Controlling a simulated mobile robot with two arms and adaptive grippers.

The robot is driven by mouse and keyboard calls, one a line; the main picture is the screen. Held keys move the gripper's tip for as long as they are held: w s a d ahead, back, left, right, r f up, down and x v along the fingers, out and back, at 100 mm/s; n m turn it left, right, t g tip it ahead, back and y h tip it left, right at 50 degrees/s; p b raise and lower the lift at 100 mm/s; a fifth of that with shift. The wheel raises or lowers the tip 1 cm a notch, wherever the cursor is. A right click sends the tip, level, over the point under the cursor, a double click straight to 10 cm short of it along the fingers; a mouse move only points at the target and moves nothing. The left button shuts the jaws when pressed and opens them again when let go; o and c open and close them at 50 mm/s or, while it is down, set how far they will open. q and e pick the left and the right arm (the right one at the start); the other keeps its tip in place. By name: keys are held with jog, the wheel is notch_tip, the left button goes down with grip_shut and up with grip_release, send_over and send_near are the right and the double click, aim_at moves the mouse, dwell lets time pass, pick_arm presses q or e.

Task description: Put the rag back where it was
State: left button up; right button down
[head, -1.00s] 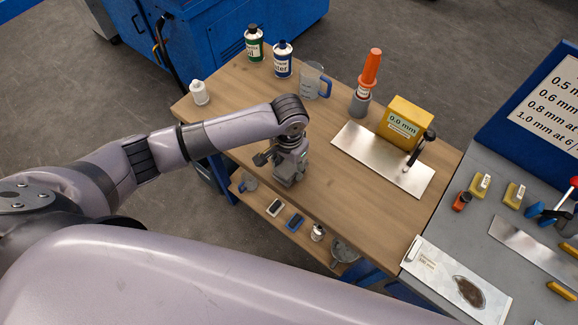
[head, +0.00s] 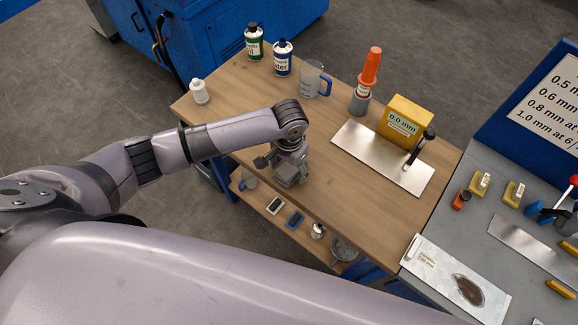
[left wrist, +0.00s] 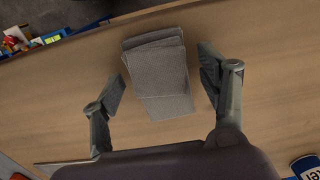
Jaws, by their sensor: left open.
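The rag (left wrist: 158,72) is a grey, ribbed, folded cloth lying on the wooden bench top in the left wrist view. In the head view the rag (head: 286,179) shows as a small grey patch under my left gripper (head: 283,167), near the bench's front edge. In the left wrist view my left gripper (left wrist: 163,78) is open, with one finger on each side of the rag and a visible gap on both sides. My right gripper is in neither view.
Behind stand a white bottle (head: 199,92), a green-labelled bottle (head: 254,43), a blue-labelled bottle (head: 283,60), a jug (head: 311,80) and an orange-tipped tube (head: 371,68). A metal plate (head: 352,142) and yellow block (head: 404,120) lie right. A lower shelf (head: 265,220) holds small items.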

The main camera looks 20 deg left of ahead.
aim_at(289, 169)
pick_arm(q)
jog(key=shift+r, duration=0.1)
notch_tip(289, 169, up, 12)
jog(key=b, duration=0.1)
jog(key=shift+b, duration=0.3)
dwell(0.5)
